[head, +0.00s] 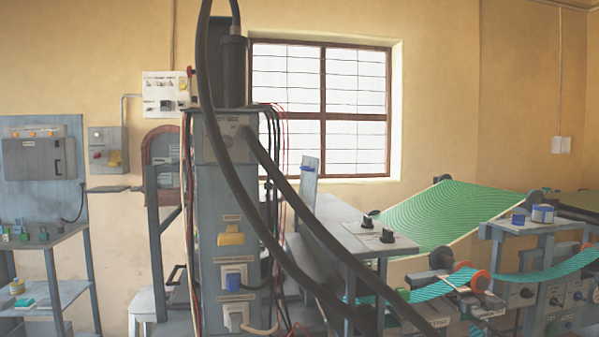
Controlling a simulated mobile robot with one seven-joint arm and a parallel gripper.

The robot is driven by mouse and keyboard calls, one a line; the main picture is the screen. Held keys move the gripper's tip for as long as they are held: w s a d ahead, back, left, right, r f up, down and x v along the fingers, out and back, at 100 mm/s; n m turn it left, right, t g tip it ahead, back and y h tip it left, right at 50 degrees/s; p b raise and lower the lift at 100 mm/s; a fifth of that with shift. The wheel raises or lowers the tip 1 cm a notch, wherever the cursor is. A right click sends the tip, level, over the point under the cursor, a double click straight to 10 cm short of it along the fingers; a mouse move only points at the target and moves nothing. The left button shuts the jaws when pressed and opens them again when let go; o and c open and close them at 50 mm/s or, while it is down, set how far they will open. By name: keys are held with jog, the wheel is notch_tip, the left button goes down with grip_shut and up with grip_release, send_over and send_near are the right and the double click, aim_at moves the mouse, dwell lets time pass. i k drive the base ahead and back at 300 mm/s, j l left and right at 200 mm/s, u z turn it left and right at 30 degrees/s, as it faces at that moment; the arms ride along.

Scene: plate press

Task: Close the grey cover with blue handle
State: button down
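A narrow grey upright panel with a blue piece at its top (308,168) stands behind the black hoses, right of the grey machine column. It looks like the grey cover with the blue handle, raised upright. Its lower part and hinge are partly hidden by the hoses and the machine. My gripper is not in view.
Thick black hoses (275,225) arc down in front of the grey machine column (222,190). A grey table with black knobs (375,237) stands right of the panel. Green striped sheet (445,212) and rollers fill the right. A shelf (45,238) stands left.

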aim_at(309, 166)
jog(key=l+u, duration=0.2)
jog(key=l, duration=0.3)
jog(key=k+l+u, duration=0.15)
jog(key=l, duration=0.3)
jog(key=l+u, duration=0.45)
jog(key=l, duration=0.55)
jog(key=l+u, duration=0.5)
jog(key=l, duration=0.45)
jog(key=i+l+u, duration=0.1)
jog(key=l+u, duration=0.15)
jog(key=l, duration=0.2)
jog(key=l+u, duration=0.25)
jog(key=l, duration=0.25)
jog(key=i+l+u, duration=0.1)
jog(key=l, duration=0.2)
jog(key=i+l+u, duration=0.1)
jog(key=l, duration=0.25)
jog(key=i+l, duration=0.15)
jog(key=l, duration=0.2)
jog(key=i+l+u, duration=0.15)
jog(key=l, duration=0.2)
